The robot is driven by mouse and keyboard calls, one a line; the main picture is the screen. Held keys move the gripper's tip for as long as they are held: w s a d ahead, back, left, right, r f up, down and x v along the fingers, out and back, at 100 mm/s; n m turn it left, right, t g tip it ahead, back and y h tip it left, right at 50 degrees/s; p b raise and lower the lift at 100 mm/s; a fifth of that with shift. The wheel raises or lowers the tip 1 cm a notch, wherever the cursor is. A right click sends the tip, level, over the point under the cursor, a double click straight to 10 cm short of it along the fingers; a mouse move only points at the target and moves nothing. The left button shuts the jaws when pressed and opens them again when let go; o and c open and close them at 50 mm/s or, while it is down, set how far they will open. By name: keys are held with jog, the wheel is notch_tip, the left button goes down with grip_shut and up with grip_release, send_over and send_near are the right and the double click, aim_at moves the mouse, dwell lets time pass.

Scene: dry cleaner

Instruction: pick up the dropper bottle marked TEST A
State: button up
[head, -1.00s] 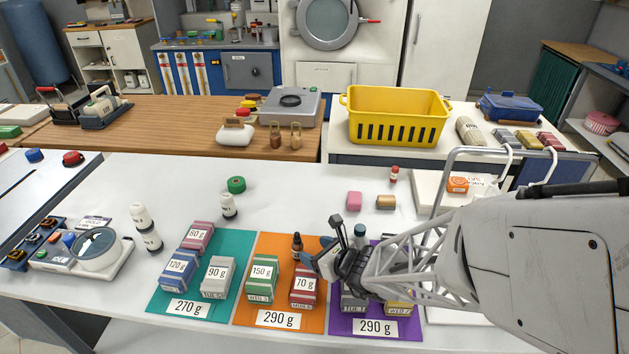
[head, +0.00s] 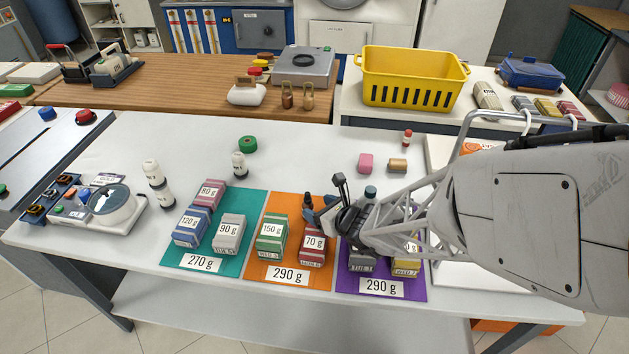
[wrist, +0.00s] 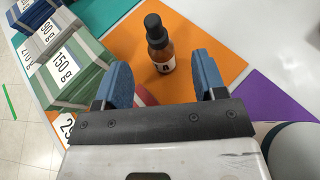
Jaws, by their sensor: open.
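A small brown dropper bottle with a black cap stands on the orange mat (head: 281,206). In the head view the bottle (head: 308,203) is partly hidden behind my gripper (head: 318,212). In the wrist view the bottle (wrist: 160,45) stands upright just beyond and between my blue fingertips (wrist: 163,80); its white label shows a letter that looks like A. My gripper is open, with the bottle apart from both fingers.
A green-striped 150 g bundle (head: 271,236) and a red 70 g bundle (head: 312,244) flank the bottle on the orange mat. A teal mat (head: 203,259) lies left, a purple mat (head: 419,288) right. A dark-capped bottle (head: 370,192) stands behind my gripper. The table's back middle is mostly clear.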

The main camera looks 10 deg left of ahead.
aim_at(309, 195)
jog(key=shift+x, duration=2.6)
jog(key=c, duration=1)
jog(key=shift+r, duration=0.1)
jog(key=shift+r, duration=0.7)
notch_tip(309, 195, up, 2)
jog(key=shift+r, duration=0.1)
jog(key=s+d, duration=0.2)
jog(key=s, duration=0.2)
jog(key=s+d, duration=0.2)
jog(key=s, duration=0.3)
jog(key=s+d+r, duration=0.1)
jog(key=s+d, duration=0.2)
jog(key=s, duration=0.2)
jog(key=shift+s+d+r, duration=0.1)
jog(key=shift+s+d, duration=0.05)
